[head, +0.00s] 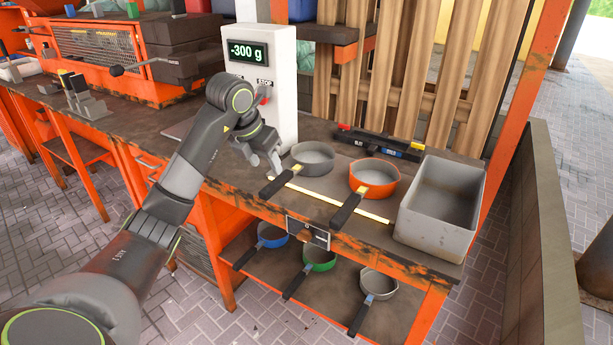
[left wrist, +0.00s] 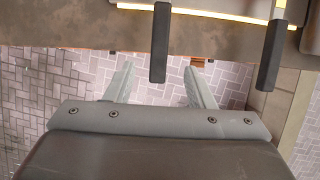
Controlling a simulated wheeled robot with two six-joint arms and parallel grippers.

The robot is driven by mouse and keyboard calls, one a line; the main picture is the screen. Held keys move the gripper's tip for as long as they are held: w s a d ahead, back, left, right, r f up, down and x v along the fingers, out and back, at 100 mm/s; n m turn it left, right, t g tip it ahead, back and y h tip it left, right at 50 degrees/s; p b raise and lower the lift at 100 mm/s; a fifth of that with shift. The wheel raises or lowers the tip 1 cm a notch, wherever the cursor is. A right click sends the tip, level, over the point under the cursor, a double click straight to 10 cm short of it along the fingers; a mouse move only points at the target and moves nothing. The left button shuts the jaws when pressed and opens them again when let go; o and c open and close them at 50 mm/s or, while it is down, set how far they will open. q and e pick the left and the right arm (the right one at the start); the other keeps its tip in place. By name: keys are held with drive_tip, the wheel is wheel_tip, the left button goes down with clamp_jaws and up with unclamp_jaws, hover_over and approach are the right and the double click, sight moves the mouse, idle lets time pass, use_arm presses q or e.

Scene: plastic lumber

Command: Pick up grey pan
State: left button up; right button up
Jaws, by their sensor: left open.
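A grey pan (head: 313,154) sits on the upper bench top, its black handle pointing toward the front left, over the bench edge. My left gripper (head: 267,165) is open and empty, just left of that pan and above its handle in the head view. In the left wrist view, the open fingers (left wrist: 161,88) point toward a black handle (left wrist: 160,45), whose end lies between them in the picture; no contact shows. Another greyish pan (head: 379,283) lies on the lower shelf. My right gripper is not in view.
An orange pan (head: 374,177) sits right of the grey one, then a grey bin (head: 436,224). A scale post reading -300 g (head: 248,52) stands behind my gripper. Blue (head: 271,236) and green (head: 319,259) pans lie on the lower shelf.

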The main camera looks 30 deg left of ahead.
sight(274, 183)
use_arm(q)
drive_tip(key=x, duration=0.4)
drive_tip(key=shift+s+p+x, duration=0.1)
drive_tip(key=shift+p+x, duration=0.3)
drive_tip(key=shift+x, duration=1)
drive_tip(key=shift+s+p+x, duration=0.15)
drive_tip(key=shift+p+x, duration=0.2)
drive_tip(key=shift+x, duration=1.1)
drive_tip(key=shift+f, duration=0.1)
clamp_jaws()
